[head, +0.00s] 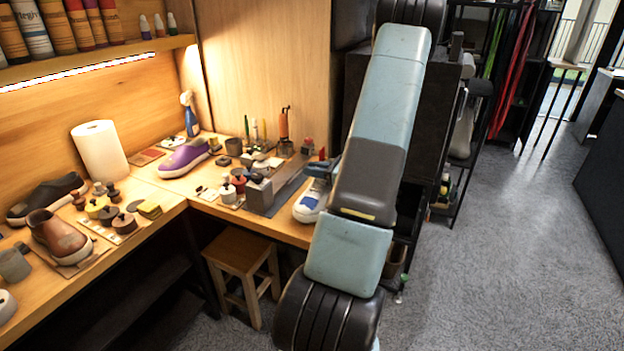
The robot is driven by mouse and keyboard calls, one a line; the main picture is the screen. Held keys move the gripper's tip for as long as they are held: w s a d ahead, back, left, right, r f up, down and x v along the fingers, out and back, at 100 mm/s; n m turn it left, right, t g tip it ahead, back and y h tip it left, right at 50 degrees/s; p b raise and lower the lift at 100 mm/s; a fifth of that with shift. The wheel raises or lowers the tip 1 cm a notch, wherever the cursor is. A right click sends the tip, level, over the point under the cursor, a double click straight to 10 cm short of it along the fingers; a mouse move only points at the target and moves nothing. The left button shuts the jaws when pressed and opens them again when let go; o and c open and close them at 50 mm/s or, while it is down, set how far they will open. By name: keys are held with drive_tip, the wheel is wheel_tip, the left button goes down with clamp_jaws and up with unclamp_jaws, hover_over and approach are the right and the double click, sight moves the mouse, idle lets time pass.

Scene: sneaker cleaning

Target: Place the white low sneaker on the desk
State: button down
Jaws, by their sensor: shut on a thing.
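The white low sneaker (310,203) shows in the head view at the right end of the desk, with a blue patch on its upper. My arm hides its right part. My gripper (323,169) is at the sneaker's far side, mostly hidden behind my arm, and is shut on the sneaker. I cannot tell whether the sole touches the desk (224,212) or hangs just above it.
A grey tray (277,192) lies just left of the sneaker. A purple shoe (184,158), a brown shoe (55,236), a dark shoe (46,195), a paper roll (100,151) and several jars crowd the desk. A wooden stool (242,262) stands below.

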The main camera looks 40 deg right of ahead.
drive_tip(key=shift+f, duration=1.5)
drive_tip(key=c, duration=0.8)
unclamp_jaws()
